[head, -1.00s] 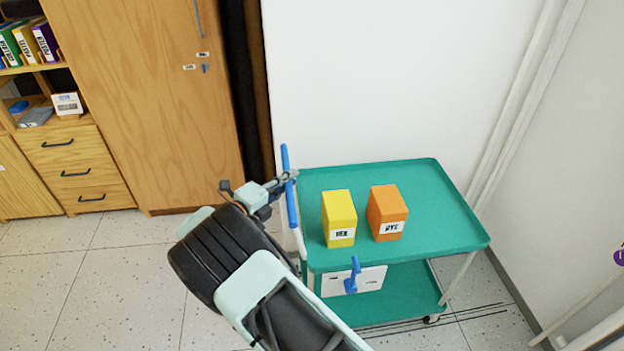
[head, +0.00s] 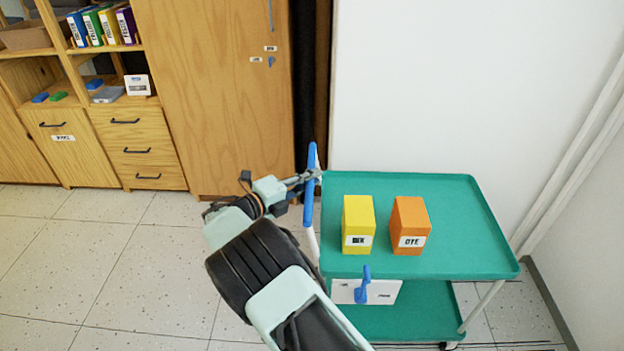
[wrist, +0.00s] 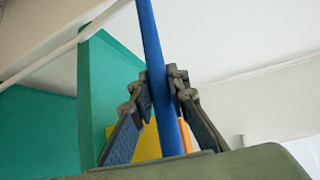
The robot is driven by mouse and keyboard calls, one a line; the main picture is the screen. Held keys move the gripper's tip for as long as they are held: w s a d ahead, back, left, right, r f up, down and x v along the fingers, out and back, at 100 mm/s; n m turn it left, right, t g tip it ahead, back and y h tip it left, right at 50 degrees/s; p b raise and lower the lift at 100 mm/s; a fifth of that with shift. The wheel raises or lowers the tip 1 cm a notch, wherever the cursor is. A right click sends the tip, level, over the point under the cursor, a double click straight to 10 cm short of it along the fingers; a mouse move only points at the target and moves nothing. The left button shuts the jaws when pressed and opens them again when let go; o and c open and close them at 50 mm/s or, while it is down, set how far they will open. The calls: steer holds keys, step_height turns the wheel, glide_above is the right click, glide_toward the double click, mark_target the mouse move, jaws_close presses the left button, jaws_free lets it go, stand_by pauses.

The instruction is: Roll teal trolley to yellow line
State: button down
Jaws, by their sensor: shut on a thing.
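The teal trolley (head: 455,225) stands by the white wall, with a flat upper tray and a lower shelf (head: 390,322). A blue handle bar (head: 309,210) rises at its left end. My gripper (head: 314,178) is shut on this bar near its top. In the wrist view, the two fingers (wrist: 162,88) close on either side of the blue bar (wrist: 150,40). A yellow box (head: 358,222) and an orange box (head: 410,222) stand upright on the upper tray. A blue lever (head: 363,287) sits on a white plate at the trolley's front. No yellow line shows.
A wooden cabinet (head: 215,90) stands behind and left of the trolley, with drawers (head: 140,150) and binder shelves further left. The speckled floor (head: 90,260) at left is clear. Wall pipes (head: 575,170) stand behind the trolley's right end.

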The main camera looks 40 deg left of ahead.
steer(key=c, duration=1.8)
jaws_free()
steer(key=shift+c, duration=0.2)
steer(key=v, duration=1.2)
steer(key=shift+w, duration=0.1)
